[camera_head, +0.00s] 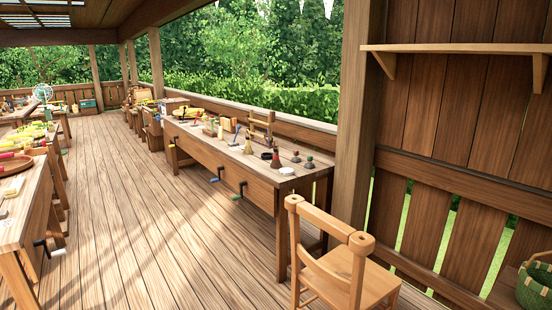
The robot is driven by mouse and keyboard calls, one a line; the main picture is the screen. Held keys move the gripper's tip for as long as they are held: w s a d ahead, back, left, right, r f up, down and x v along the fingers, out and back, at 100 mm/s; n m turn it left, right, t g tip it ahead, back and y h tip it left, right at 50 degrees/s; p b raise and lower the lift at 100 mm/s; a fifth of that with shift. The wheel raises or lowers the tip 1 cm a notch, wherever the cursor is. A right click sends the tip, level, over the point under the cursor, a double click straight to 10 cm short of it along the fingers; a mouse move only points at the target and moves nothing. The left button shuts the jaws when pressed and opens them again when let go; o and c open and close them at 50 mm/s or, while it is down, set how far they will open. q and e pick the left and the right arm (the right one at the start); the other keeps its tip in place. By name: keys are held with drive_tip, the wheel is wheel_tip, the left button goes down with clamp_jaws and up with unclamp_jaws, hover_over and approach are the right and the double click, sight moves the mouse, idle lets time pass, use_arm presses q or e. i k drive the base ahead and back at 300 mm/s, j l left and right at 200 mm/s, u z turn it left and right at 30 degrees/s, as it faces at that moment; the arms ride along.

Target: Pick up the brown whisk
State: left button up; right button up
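I cannot make out a brown whisk in the head view. Many small items stand on the long wooden workbench (222,153) in the middle, and they are too small to tell apart surely. Among them are a wooden stand (262,124) near the back edge and a dark-topped bottle (276,158) near the right end. More small items lie on the workbench (30,205) at the left edge. Neither of my grippers shows in this view.
A wooden chair (345,265) stands close in front, at the near end of the middle bench. A thick post (355,120) and a plank wall (450,100) with a shelf (460,48) are at right. A green basket (535,285) sits bottom right. The plank floor (140,220) between benches is clear.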

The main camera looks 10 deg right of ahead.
sight(276, 164)
drive_tip(key=i+z, duration=0.2)
drive_tip(key=z, duration=0.25)
drive_tip(key=i+j+z, duration=0.15)
drive_tip(key=z, duration=0.35)
